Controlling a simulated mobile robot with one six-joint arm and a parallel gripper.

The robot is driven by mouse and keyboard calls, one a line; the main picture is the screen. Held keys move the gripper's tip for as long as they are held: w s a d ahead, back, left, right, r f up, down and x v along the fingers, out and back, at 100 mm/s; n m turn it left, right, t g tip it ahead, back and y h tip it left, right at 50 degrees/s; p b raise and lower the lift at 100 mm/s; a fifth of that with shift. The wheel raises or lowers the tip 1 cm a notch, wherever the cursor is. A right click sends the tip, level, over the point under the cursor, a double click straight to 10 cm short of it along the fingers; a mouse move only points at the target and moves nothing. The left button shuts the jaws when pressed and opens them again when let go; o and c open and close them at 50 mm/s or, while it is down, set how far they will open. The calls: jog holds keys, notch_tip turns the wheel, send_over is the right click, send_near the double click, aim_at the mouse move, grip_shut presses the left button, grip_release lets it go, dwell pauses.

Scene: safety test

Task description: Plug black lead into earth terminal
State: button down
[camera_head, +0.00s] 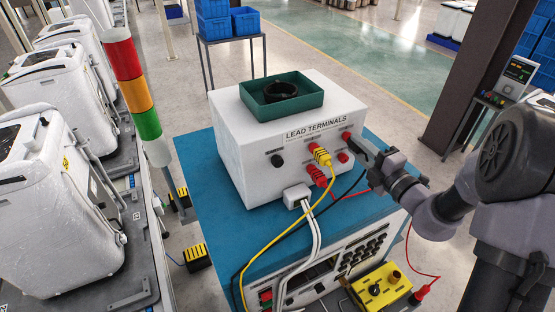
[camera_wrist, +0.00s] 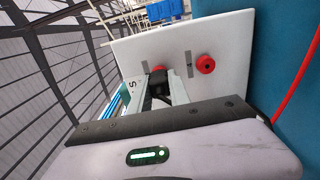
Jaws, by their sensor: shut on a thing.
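The white lead terminals box (camera_head: 240,150) stands on a blue-topped bench. My gripper (camera_head: 353,146) is at the right end of its front face, close to the upper right red terminal (camera_head: 346,135). In the wrist view my gripper (camera_wrist: 163,88) is shut on the black lead's plug (camera_wrist: 158,92), in front of a red terminal (camera_wrist: 158,69). Whether the plug touches or enters it is unclear. Another red terminal (camera_wrist: 205,64) is bare beside it; in the head view it is the lower one (camera_head: 342,157). The black lead (camera_head: 290,231) trails across the bench. The small terminal labels are unreadable.
White cables (camera_head: 316,235) leave a white connector (camera_head: 296,195). A green tray (camera_head: 258,102) sits on the box. A yellow control box (camera_head: 372,277) and a red wire (camera_head: 438,262) are at front right.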

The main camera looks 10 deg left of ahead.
dwell(0.6)
jog(key=shift+v, duration=3)
jog(key=shift+s, duration=0.1)
